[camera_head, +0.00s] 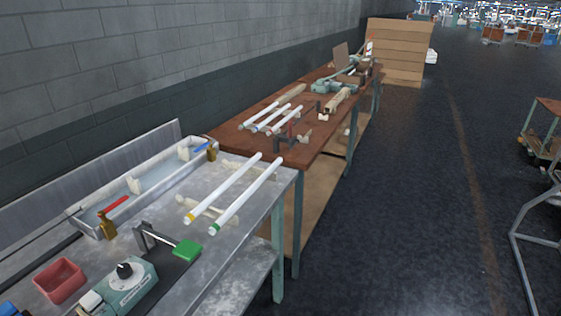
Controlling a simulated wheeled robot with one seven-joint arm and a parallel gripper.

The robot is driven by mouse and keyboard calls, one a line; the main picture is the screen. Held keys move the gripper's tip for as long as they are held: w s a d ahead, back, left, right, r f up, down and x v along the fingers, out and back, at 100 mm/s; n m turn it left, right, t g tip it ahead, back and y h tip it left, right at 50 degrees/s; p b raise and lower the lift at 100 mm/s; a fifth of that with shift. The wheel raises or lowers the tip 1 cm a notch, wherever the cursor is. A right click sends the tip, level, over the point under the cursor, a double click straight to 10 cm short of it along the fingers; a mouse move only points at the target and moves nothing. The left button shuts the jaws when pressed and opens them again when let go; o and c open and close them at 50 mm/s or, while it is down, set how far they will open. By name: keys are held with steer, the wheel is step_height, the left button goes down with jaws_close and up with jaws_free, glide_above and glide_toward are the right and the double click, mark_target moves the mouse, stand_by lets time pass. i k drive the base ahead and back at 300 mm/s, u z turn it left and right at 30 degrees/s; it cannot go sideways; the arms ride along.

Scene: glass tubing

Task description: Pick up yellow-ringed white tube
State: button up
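The yellow-ringed white tube (222,190) lies on the metal workbench in the head view, with its yellow ring at the near end. It rests across light-coloured supports, one near its near end and one farther back. A green-ringed white tube (246,195) lies beside it on the right, roughly parallel and apart from it. My gripper does not show in this view.
The metal bench (240,240) also holds a long tray (160,175) at the wall side, a green pedal-like piece (187,250), a control box (128,285) and a red bin (60,281). A brown table (310,145) with more tubes stands behind. Floor (420,200) is open at right.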

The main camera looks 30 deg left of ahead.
mark_target(191, 216)
steer(key=u, duration=0.25)
steer(key=i, duration=1.6)
steer(key=u, duration=1.35)
steer(key=i, duration=0.8)
steer(key=u, duration=1.45)
steer(key=i, duration=0.45)
steer(key=u, duration=0.2)
